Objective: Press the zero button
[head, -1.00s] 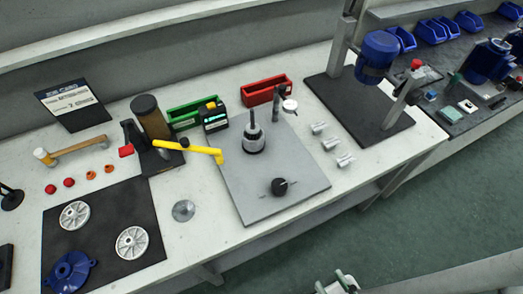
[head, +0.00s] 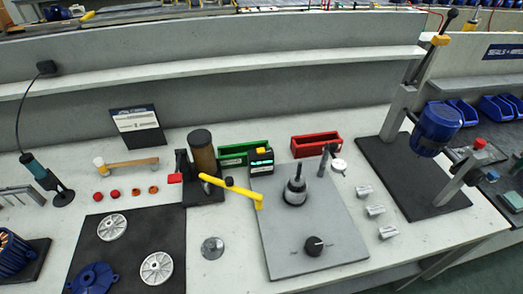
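A small black and yellow box with a lit green display (head: 261,158) stands at the back edge of a grey plate (head: 335,240) on the bench. I cannot make out a zero button on it at this size. A dial gauge (head: 339,164) sits on a post at the back right of the same plate. A black knob (head: 314,245) is near the plate's front, and a dark stepped spindle (head: 296,185) stands in its middle. My gripper is not in view.
A yellow-handled lever (head: 230,187) reaches over the plate's left edge. Green (head: 240,150) and red (head: 316,145) bins stand behind. Metal cylinders (head: 374,210) lie to the right, before a blue-motor press (head: 437,128). A black mat (head: 125,250) with wheels lies at left.

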